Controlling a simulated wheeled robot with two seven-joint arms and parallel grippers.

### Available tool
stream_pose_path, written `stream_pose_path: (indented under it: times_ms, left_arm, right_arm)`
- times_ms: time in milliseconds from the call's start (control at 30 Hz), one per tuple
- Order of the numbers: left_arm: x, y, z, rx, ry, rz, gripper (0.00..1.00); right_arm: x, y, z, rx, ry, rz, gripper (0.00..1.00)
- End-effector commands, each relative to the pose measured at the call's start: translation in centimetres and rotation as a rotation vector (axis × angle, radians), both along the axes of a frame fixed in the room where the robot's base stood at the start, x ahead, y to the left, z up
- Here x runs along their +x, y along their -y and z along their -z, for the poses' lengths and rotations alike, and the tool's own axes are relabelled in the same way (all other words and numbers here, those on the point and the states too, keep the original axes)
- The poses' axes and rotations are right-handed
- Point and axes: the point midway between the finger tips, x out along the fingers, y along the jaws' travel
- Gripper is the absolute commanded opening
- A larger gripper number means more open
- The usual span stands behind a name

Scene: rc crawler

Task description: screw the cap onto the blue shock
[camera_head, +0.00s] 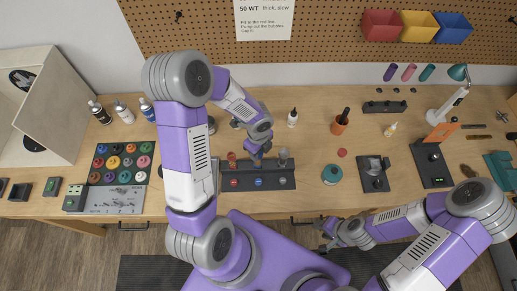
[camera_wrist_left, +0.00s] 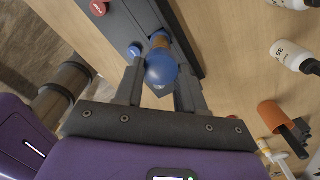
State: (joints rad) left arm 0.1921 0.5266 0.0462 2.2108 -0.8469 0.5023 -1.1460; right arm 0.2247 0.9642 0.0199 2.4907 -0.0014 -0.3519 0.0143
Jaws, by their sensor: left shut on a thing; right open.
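A dark shock stand (camera_head: 267,184) lies near the table's front edge, with red and blue round marks on its front. My left gripper (camera_head: 257,158) is over its middle and hides the blue shock in the head view. In the left wrist view, the left fingers are shut on a rounded blue cap (camera_wrist_left: 161,71). The amber body of the blue shock (camera_wrist_left: 160,40) shows just beyond the cap, in line with it; whether the threads are engaged I cannot tell. My right gripper (camera_head: 327,236) is open and empty, in front of the table edge.
A red-topped shock (camera_head: 232,158) and a grey one (camera_head: 283,156) stand on either side of my left gripper. A dropper bottle (camera_head: 292,118), an orange cup with a dark handle (camera_head: 340,124) and a teal jar (camera_head: 332,174) are to the right.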

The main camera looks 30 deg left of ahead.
Motion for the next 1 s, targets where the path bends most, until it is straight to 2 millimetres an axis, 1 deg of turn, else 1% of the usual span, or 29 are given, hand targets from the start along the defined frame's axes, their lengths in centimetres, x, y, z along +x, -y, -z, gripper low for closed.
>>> stream_pose_path:
  times_ms: [233,367,500,567,900,933,1000]
  left_arm:
    - [0.0,0.0,0.0,0.0,0.0,0.022,0.11]
    - [-0.1,0.0,-0.2,-0.002,-0.002,0.171,0.11]
    - [-0.1,0.0,0.0,-0.001,0.001,0.322,0.11]
    - [-0.1,0.0,0.0,0.0,0.001,0.354,0.11]
    - [-0.1,-0.1,0.0,0.0,0.0,0.386,0.11]
    - [-0.1,-0.1,0.0,0.0,0.0,0.39,0.42]
    - [-0.1,-0.1,0.0,0.0,0.0,0.388,0.53]
  right_arm:
    - [0.0,0.0,-0.2,0.0,0.0,0.0,0.43]
    - [0.0,0.0,-1.2,0.0,0.0,0.0,0.43]
    - [0.0,0.0,-0.9,0.0,0.0,0.0,0.43]
    - [0.0,0.0,-0.9,0.0,0.0,0.0,0.43]
    - [0.0,0.0,-0.9,0.0,0.0,0.0,0.43]
    - [0.0,0.0,-0.9,0.0,0.0,0.0,0.43]
    - [0.0,0.0,-0.9,0.0,0.0,0.0,0.43]
